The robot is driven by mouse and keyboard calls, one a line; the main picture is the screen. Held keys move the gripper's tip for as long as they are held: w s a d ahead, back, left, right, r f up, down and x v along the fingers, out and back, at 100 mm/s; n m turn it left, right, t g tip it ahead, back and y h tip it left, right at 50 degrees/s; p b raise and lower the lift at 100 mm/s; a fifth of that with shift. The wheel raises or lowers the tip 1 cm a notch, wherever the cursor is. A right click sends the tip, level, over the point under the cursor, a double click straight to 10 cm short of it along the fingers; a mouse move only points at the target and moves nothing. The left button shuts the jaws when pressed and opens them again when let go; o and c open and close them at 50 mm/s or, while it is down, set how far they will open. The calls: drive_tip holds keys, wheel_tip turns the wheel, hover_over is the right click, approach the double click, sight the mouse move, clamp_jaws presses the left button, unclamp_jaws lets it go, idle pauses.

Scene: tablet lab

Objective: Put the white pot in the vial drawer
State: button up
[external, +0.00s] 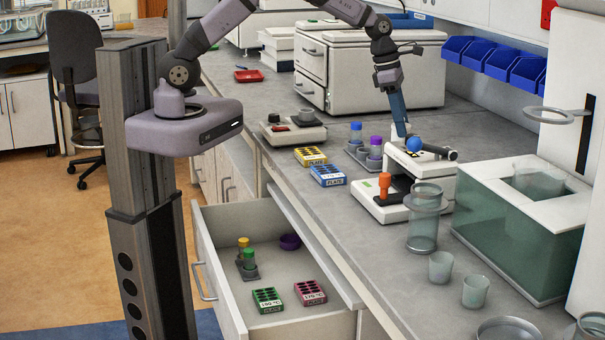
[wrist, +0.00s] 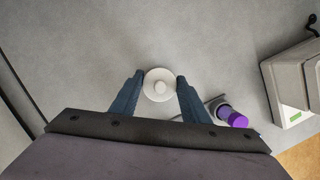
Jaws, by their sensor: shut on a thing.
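In the external view my gripper (external: 402,130) points down over the counter, beside the white device; the pot is not clearly visible there. I cannot tell whether the pot touches the counter. The vial drawer (external: 345,325) is pulled open at the lower middle. It holds yellow- and green-capped vials (external: 247,256), a purple bowl (external: 290,241), a green block (external: 267,300) and a pink block (external: 310,292).
Purple- and blue-capped vials (external: 375,146) stand in a rack near my gripper; a purple cap (wrist: 232,117) shows in the wrist view. A yellow block (external: 310,156) and a blue block (external: 327,175) lie closer to the counter edge. The drawer floor has bare room.

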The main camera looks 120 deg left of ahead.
wheel_tip(320, 180, up, 9)
drive_tip(key=shift+r+b, duration=0.1)
drive_tip(key=shift+b, duration=0.6)
wheel_tip(320, 180, up, 5)
drive_tip(key=d+f+m+g+h+b, duration=0.1)
drive_tip(key=d+m+g+h+b, duration=0.3)
drive_tip(key=d+m, duration=2.2)
drive_tip(key=s+d+m+y+b, duration=0.25)
drive_tip(key=s+d+m, duration=0.5)
drive_tip(key=m, duration=0.65)
drive_tip(key=s+d+m+y+b, duration=0.1)
drive_tip(key=s+d+m+y, duration=0.3)
drive_tip(key=d+m, duration=0.8)
wheel_tip(320, 180, down, 28)
drive_tip(key=a+m, duration=0.1)
drive_tip(key=shift+w+m, duration=0.15)
drive_tip(key=shift+m, duration=0.25)
drive_tip(key=shift+a, duration=0.1)
